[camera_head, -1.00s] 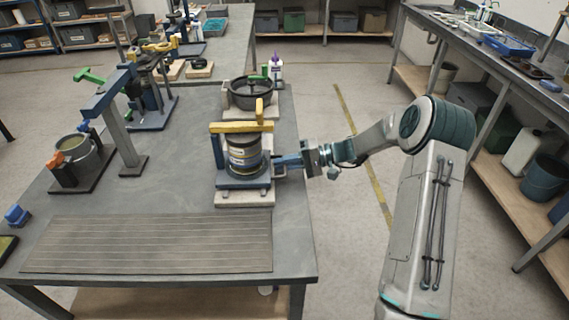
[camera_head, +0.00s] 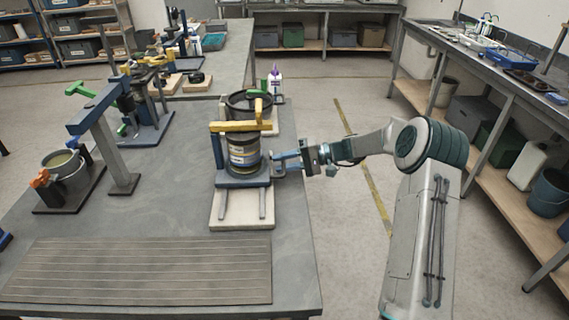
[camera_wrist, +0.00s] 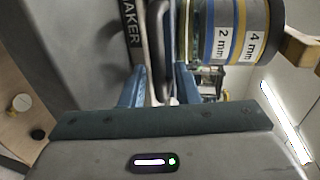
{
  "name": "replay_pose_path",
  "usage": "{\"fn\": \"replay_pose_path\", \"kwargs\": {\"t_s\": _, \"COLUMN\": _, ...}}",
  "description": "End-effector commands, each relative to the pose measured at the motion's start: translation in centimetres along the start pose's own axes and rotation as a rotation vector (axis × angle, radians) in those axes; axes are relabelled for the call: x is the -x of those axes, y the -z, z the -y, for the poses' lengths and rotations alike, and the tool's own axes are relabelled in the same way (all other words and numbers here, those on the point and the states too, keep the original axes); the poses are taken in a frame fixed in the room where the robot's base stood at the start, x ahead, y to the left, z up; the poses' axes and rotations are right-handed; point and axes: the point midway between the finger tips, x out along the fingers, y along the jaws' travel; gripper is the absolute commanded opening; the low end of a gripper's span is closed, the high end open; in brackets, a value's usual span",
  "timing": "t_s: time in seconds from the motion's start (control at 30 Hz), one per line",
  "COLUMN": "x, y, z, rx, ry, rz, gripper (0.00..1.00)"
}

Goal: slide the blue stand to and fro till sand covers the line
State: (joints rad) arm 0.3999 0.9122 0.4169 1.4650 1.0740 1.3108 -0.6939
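The blue stand (camera_head: 243,179) carries a round sieve stack (camera_head: 243,152) under a yellow clamp bar (camera_head: 240,126). It sits toward the back of two rails on a pale base (camera_head: 242,222), with bare rails in front. Bands marked 2 mm and 4 mm show in the wrist view (camera_wrist: 228,30). My gripper (camera_head: 279,164) is at the stand's right side. Sand and the line are not visible; the stack's inside is hidden.
A black round pan (camera_head: 245,104) stands close behind the stack, with a white bottle (camera_head: 275,80) beside it. A lever frame (camera_head: 105,130) and a pot (camera_head: 64,168) stand left. A ribbed mat (camera_head: 140,270) lies in front. Floor is free right of the bench.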

Motion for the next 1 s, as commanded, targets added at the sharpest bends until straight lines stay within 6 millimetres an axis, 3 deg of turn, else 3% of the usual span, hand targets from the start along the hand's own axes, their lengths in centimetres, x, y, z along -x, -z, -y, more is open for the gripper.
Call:
{"fn": "replay_pose_path", "kwargs": {"t_s": 0.27, "x": 1.1, "y": 0.0, "z": -0.1, "rx": 0.000, "ry": 0.001, "rz": 0.001, "gripper": 0.28}}
{"fn": "replay_pose_path", "kwargs": {"t_s": 0.7, "x": 10.7, "y": 0.1, "z": -0.1, "rx": 0.000, "ry": 0.000, "rz": -0.005, "gripper": 0.28}}
{"fn": "replay_pose_path", "kwargs": {"t_s": 1.0, "x": 13.8, "y": 0.0, "z": -0.1, "rx": 0.000, "ry": 0.000, "rz": -0.002, "gripper": 0.28}}
